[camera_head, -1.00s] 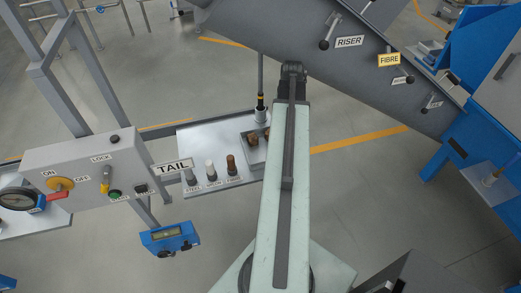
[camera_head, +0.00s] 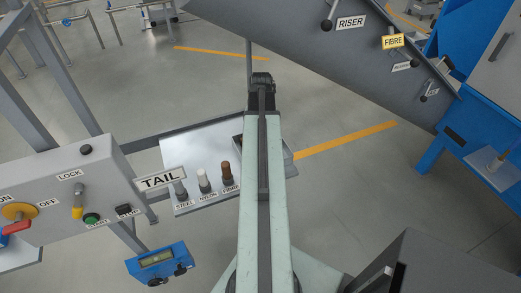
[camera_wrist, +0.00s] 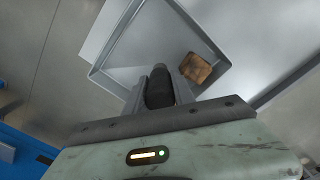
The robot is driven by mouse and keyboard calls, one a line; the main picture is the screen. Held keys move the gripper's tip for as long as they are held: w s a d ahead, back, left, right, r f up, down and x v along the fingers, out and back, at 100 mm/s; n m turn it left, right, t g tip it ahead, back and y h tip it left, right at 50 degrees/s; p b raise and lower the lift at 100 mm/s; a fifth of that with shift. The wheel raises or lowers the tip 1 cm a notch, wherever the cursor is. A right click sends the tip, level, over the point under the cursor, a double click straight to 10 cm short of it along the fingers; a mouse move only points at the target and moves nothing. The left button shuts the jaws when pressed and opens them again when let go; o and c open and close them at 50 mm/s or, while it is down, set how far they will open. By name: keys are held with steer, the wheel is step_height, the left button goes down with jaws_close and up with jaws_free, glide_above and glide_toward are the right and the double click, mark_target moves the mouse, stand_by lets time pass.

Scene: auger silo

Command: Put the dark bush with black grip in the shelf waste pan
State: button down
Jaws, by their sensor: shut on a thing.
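In the wrist view my gripper (camera_wrist: 158,82) is shut on the dark bush with black grip (camera_wrist: 160,92), whose grey end points away from me. The bush is over the near corner of a square grey pan (camera_wrist: 96,72), which I take for the shelf waste pan. I cannot tell whether it touches the pan floor. A brown block-like piece (camera_wrist: 196,68) lies in the pan, right of the bush. In the head view my arm hides the gripper, the bush and most of the pan (camera_head: 237,150).
On the shelf (camera_head: 185,148) stand STEEL (camera_head: 180,188), NYLON (camera_head: 203,182) and FIBRE (camera_head: 227,174) samples, left of my arm. The TAIL sign (camera_head: 162,179) and control box (camera_head: 70,200) are further left. The sloping grey auger trough (camera_head: 330,65) lies behind and right.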

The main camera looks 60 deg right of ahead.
step_height(320, 180, down, 4)
steer(key=b, duration=0.4)
steer(key=shift+r, duration=0.25)
steer(key=shift+f, duration=0.2)
steer(key=c, duration=1.1)
jaws_free()
steer(key=shift+o, duration=0.2)
step_height(320, 180, up, 13)
steer(key=p, duration=1.2)
steer(key=shift+f+p, duration=0.15)
steer(key=shift+p, duration=0.25)
steer(key=shift+f, duration=0.1)
